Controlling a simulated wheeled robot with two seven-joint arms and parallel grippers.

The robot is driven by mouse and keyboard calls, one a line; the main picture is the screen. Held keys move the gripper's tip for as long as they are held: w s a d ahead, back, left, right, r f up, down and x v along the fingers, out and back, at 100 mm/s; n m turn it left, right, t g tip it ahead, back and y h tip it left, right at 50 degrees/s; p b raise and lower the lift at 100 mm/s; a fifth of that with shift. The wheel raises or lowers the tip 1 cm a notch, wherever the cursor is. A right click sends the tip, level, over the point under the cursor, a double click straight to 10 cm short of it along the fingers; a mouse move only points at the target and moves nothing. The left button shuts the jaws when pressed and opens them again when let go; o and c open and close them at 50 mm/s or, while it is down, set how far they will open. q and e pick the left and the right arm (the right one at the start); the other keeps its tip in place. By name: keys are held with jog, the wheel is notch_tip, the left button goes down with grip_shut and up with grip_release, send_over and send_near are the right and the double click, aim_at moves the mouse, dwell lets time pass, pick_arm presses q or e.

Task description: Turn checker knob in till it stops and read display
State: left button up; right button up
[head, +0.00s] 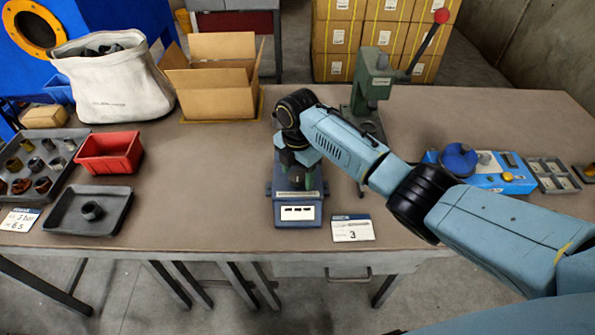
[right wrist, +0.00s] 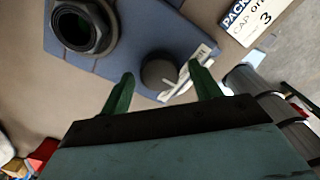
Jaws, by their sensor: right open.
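The blue checker (head: 283,211) stands at the middle of the table. Its white display (head: 297,213) on the front shows a few dark marks too small to read. My right gripper (right wrist: 162,72) is open and points down over the checker. In the right wrist view the dark round knob (right wrist: 159,71) lies between the two green fingertips, with visible gaps on both sides. A dark ring-shaped fitting (right wrist: 82,27) sits on the checker's blue body. In the head view my right arm hides the knob. My left gripper is not in view.
A white card marked 3 (head: 352,229) lies right of the checker. A green lever press (head: 372,90) stands behind. An open carton (head: 215,85), red bin (head: 108,153) and grey tray (head: 88,210) are left. A blue fixture (head: 485,172) is right. The table between tray and checker is clear.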

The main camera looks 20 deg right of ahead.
jog(key=c, duration=1)
jog(key=m+p, duration=0.3)
jog(key=shift+r+p, duration=0.2)
jog(key=shift+p, duration=0.2)
jog(key=m+p, duration=0.3)
jog(key=m, duration=0.1)
jog(key=shift+m, duration=0.3)
jog(key=m+p, duration=0.1)
jog(key=m, duration=0.1)
jog(key=shift+f+m, duration=0.1)
jog(key=shift+m, duration=0.3)
jog(key=m+p, duration=0.1)
jog(key=m, duration=0.2)
jog(key=shift+m+p, duration=0.3)
jog(key=shift+p, duration=0.1)
jog(key=m+p, duration=0.1)
jog(key=m, duration=0.2)
jog(key=shift+m, duration=0.3)
jog(key=shift+o, duration=0.2)
jog(key=m, duration=0.3)
jog(key=shift+f, duration=0.1)
